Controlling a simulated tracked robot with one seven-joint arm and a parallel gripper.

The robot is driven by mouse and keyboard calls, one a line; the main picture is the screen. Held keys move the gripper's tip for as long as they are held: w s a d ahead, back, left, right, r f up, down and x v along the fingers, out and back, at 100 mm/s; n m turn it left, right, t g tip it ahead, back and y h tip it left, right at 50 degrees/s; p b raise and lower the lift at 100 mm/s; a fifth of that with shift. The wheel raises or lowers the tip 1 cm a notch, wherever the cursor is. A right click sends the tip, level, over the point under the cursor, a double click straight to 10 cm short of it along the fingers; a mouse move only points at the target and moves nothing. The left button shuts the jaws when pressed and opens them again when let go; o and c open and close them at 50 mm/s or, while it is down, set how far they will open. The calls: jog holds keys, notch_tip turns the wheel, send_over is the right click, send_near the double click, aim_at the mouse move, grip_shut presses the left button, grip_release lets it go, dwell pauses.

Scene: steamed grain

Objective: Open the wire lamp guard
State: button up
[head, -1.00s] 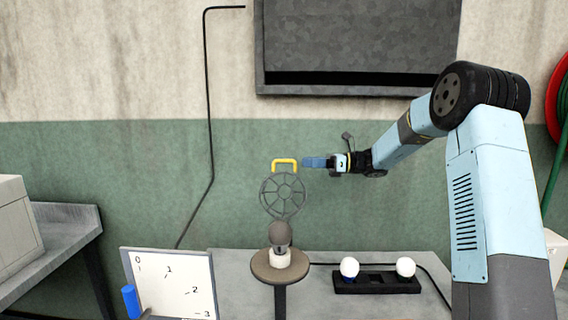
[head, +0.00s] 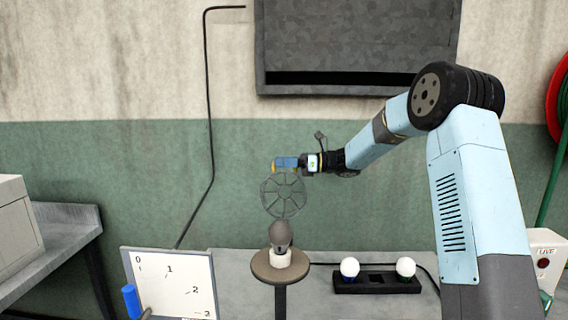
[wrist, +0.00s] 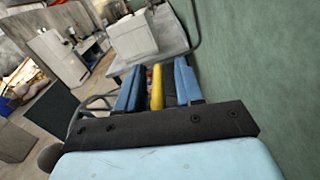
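The wire lamp guard (head: 283,196) is a grey round mesh with spokes. In the head view it shows just above a dark grey bulb (head: 280,234) in a white socket on a round stand (head: 262,270). Its yellow handle is mostly hidden by my gripper (head: 285,164) in the head view. In the wrist view the yellow handle (wrist: 157,87) lies between the two blue fingers of my gripper (wrist: 158,90). A dark gap shows between the handle and the right finger, so the fingers are around it, not closed on it. Grey curved wire of the guard shows left of the fingers.
A black holder (head: 376,283) with two white bulbs stands on the grey table (head: 230,262) to the right. A numbered white board (head: 174,284) is at the front left. A red-button box (head: 543,262) is at the far right. The green wall is behind.

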grip_shut()
jog(key=shift+d+r, duration=0.1)
dwell(0.3)
